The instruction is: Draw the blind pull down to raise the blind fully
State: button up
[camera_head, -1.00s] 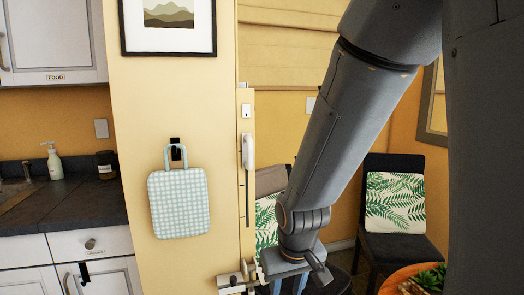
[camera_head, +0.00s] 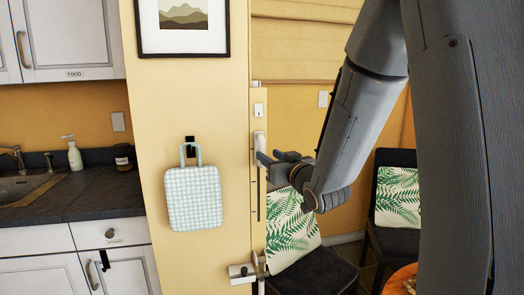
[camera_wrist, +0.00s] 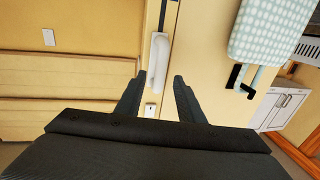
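The blind pull is a white upright handle (camera_head: 259,142) on a narrow pale strip (camera_head: 258,235) at the wall's edge. It sits at the upper part of a dark vertical slot (camera_head: 259,205). The wrist view, which is upside down, shows the handle (camera_wrist: 158,62) just beyond the fingertips. The cream blind (camera_head: 300,45) hangs in folds right of the strip and also shows in the wrist view (camera_wrist: 65,85). My gripper (camera_head: 266,166) is just right of the handle, near its lower end. Its two fingers (camera_wrist: 155,80) are apart with nothing held between them.
A checked padded item (camera_head: 194,197) hangs from a black hook left of the strip. A metal latch-like fitting (camera_head: 246,271) sticks out below the slot. Chairs with leaf-print cushions (camera_head: 293,232) stand at the right. A kitchen counter (camera_head: 90,195) is at the left.

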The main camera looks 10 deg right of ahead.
aim_at(262, 151)
jog(key=shift+w+a+f+p, duration=0.1)
jog(key=shift+w+a+p, duration=0.15)
jog(key=shift+w, duration=0.75)
jog(key=shift+w+a+r+p, duration=0.1)
jog(key=shift+w+a+p, duration=0.1)
jog(key=shift+w, duration=0.75)
jog(key=shift+w+a+f+p, duration=0.15)
jog(key=shift+w+p, duration=0.1)
jog(key=shift+w, duration=0.75)
grip_shut()
